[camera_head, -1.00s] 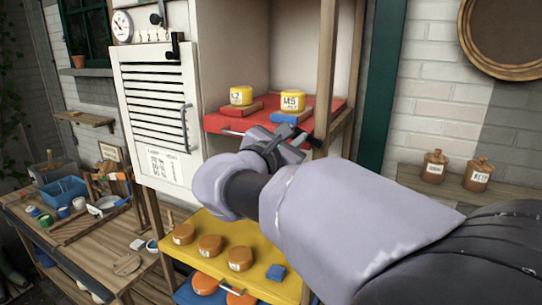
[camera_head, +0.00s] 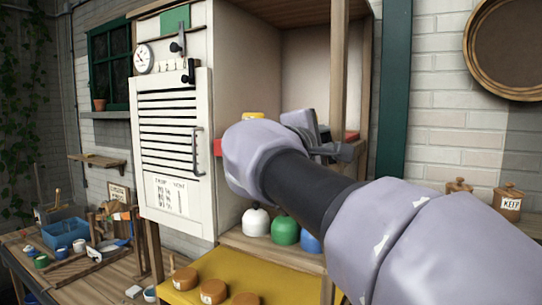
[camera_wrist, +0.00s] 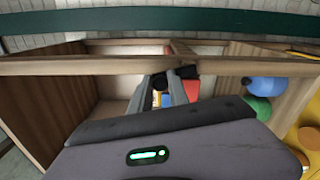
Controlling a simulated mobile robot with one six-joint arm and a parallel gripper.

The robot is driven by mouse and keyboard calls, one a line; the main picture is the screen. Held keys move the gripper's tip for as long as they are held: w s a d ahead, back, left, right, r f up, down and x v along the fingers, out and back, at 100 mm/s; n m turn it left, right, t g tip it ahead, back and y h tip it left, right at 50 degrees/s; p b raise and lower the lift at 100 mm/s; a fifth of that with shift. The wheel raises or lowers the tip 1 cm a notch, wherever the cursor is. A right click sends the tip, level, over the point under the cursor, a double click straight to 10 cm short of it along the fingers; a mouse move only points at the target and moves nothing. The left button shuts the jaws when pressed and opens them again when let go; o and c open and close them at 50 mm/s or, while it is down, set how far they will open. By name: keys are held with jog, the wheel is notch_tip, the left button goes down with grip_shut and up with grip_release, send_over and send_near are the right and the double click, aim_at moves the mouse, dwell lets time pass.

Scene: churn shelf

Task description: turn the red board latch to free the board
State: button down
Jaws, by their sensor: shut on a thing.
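The red board (camera_head: 217,147) sits in the shelf bay, mostly hidden behind my arm; a bit of it shows in the wrist view (camera_wrist: 192,92). My gripper (camera_head: 326,140) is at the front of the bay by the right wooden post. In the wrist view my gripper (camera_wrist: 168,78) has its fingers closed on a small dark piece, which looks like the red board latch (camera_wrist: 160,82). The latch's angle cannot be made out. A yellow can (camera_head: 253,116) on the red board is partly covered by my arm.
White, green (camera_head: 285,231) and blue domed things stand on a shelf below, behind my arm. The yellow board (camera_head: 235,278) with orange-brown round things is lower. A white louvred door (camera_head: 175,140) stands left; labelled jars (camera_head: 508,203) stand right. A wooden rail (camera_wrist: 100,65) crosses close to my gripper.

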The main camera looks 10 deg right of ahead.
jog(key=shift+s+d+m+b, duration=0.2)
jog(key=shift+d+m+b, duration=0.05)
jog(key=shift+m+b, duration=0.4)
jog(key=shift+s+d+m+b, duration=0.15)
jog(key=shift+d+m+b, duration=0.1)
jog(key=shift+m+b, duration=0.4)
jog(key=shift+r, duration=0.1)
jog(key=c, duration=1.3)
grip_release()
